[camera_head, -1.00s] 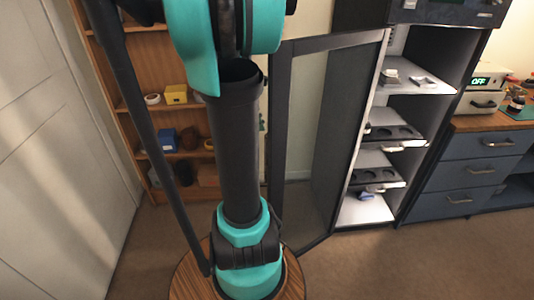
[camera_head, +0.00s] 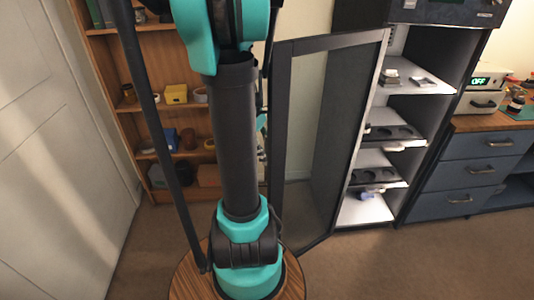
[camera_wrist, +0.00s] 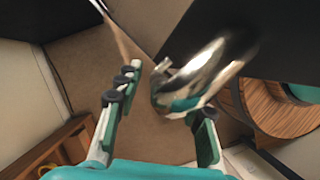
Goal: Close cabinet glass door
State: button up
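The cabinet (camera_head: 395,215) stands right of centre in the head view, its front open and its light shelves exposed. Its dark-framed glass door (camera_head: 338,42) stands swung out to the left, well away from the cabinet front. In the wrist view a shiny curved metal handle (camera_wrist: 212,72) lies by a black panel. My gripper (camera_wrist: 165,95) is open, its two fingers spread, with the handle's near end in front of and partly between them. I cannot tell whether a finger touches it. In the head view my arm hides most of the gripper.
A wooden bookshelf (camera_head: 115,108) with small items stands behind my arm at the left. A blue drawer unit (camera_head: 470,175) stands right of the cabinet. Brown carpet (camera_head: 400,265) in front of the cabinet is clear. A pale wall panel (camera_head: 50,150) is at the far left.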

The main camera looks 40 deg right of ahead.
grip_shut()
dwell(0.3)
